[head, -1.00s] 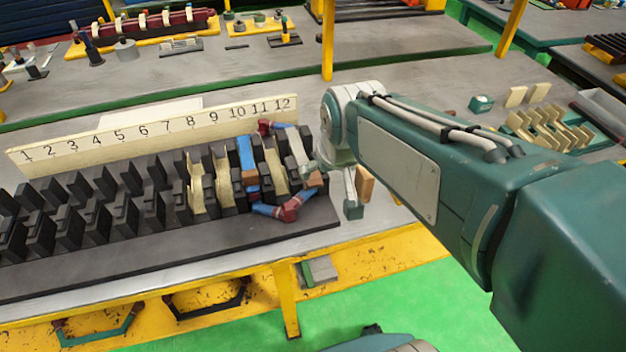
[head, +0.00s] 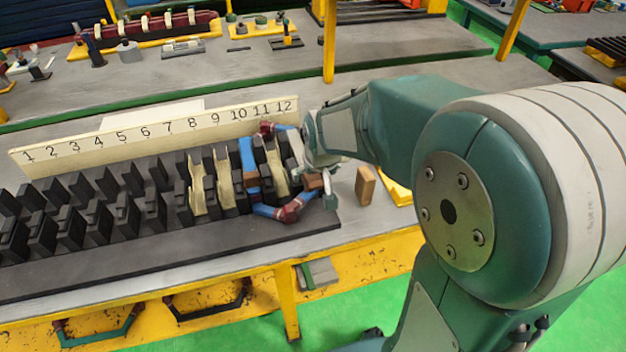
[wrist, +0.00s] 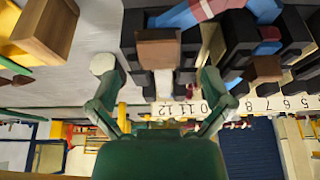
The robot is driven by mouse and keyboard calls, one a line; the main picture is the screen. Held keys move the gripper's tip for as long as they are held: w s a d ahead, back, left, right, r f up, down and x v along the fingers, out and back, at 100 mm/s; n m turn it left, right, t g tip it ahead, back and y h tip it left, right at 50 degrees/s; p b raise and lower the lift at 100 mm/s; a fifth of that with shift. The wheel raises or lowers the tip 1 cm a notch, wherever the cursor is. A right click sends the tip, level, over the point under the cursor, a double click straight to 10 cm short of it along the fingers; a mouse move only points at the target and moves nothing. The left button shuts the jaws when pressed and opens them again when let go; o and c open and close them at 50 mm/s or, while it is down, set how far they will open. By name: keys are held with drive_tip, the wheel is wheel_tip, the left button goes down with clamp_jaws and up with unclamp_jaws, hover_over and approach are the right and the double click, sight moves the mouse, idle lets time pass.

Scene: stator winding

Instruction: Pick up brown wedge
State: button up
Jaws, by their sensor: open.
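One brown wedge (head: 313,181) sits at the right end of the black slotted stator block (head: 170,250), near slot 12. In the wrist view this wedge (wrist: 158,50) appears between the fingers, with a gap on both sides. My gripper (head: 312,168) is open and empty above that end; its two fingers spread wide in the wrist view (wrist: 158,78). A second brown wedge (head: 366,186) stands upright on the table to the right of the block. A third brown piece (head: 251,173) lies on the block near slot 10, also visible in the wrist view (wrist: 264,68).
A blue and dark-red coil (head: 290,212) loops over the block's near right side, close to my gripper. Cream slot liners (head: 197,188) sit in some slots. The cream number board (head: 150,135) stands behind the block. Bare grey table (head: 345,215) lies to the right.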

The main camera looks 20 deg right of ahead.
sight(314, 179)
drive_tip(key=x, duration=0.3)
drive_tip(key=shift+w, duration=0.15)
drive_tip(key=c, duration=1.1)
drive_tip(key=shift+c, duration=0.7)
